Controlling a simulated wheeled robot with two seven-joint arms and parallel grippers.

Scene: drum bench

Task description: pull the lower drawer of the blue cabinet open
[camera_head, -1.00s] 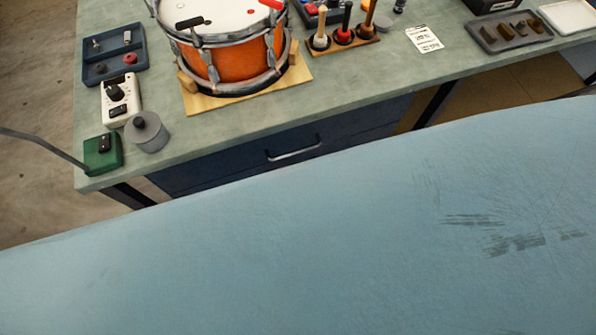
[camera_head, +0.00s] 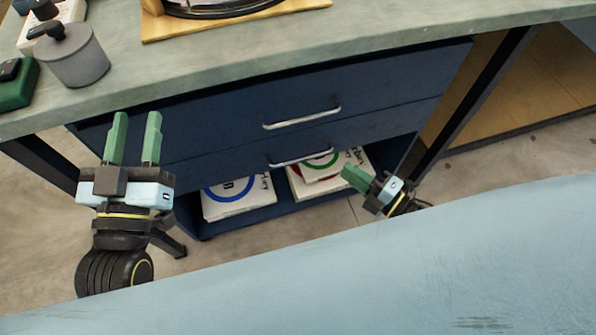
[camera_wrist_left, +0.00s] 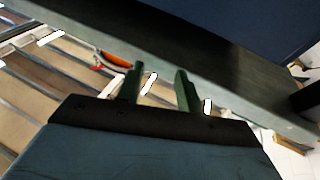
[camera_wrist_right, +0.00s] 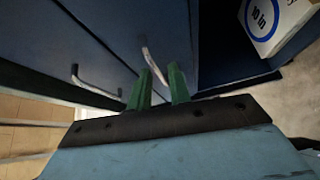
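The blue cabinet (camera_head: 220,118) stands under the bench. Its lower drawer (camera_head: 380,130) looks closed and has a silver bar handle (camera_head: 300,158), which also shows in the right wrist view (camera_wrist_right: 154,64). My right gripper (camera_head: 354,176) is to the right of and a little below this handle in the head view. In the right wrist view its fingers (camera_wrist_right: 160,72) are parted, with the handle just beyond and between the tips; contact cannot be told. My left gripper (camera_head: 137,118) is open and empty, in front of the cabinet's left end.
The upper drawer has its own handle (camera_head: 302,119) close above. An open shelf below holds white boxes (camera_head: 238,197). The bench top (camera_head: 250,50) overhangs the drawers, and a dark bench leg (camera_head: 470,105) stands to the right. A grey lidded pot (camera_head: 78,62) sits near the bench edge.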

